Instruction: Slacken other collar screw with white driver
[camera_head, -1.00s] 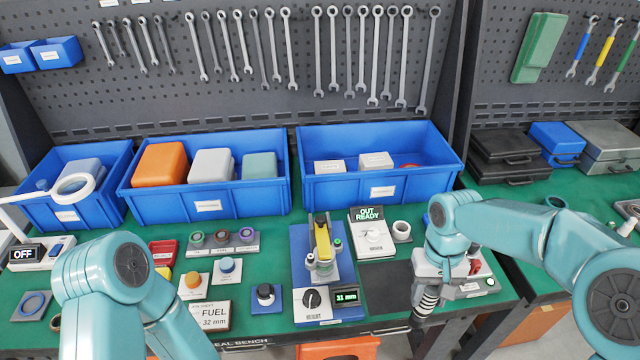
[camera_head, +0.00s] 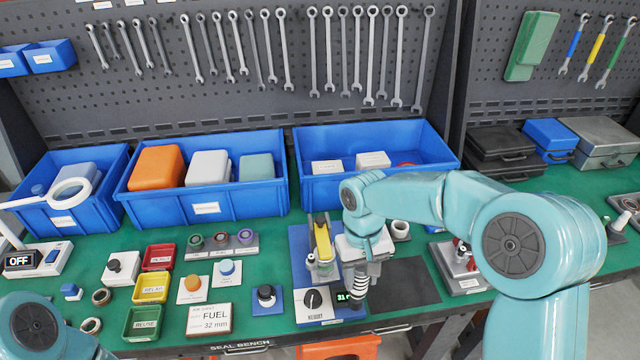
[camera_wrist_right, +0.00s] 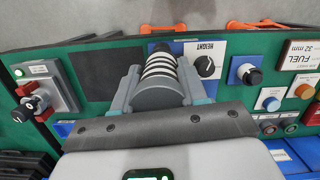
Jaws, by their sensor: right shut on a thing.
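My right gripper (camera_wrist_right: 162,100) is shut around a grey cylindrical part with black and white rings (camera_wrist_right: 160,70), which looks like a seal. In the head view the ringed part (camera_head: 360,285) hangs below my right gripper (camera_head: 365,250), in front of the height gauge (camera_head: 319,265) and partly over its display. No collar screw can be made out. My left gripper is out of view.
A black mat (camera_head: 405,285) lies right of the gauge. Blue bins (camera_head: 375,195) line the back. The table's front edge (camera_head: 245,347) is close.

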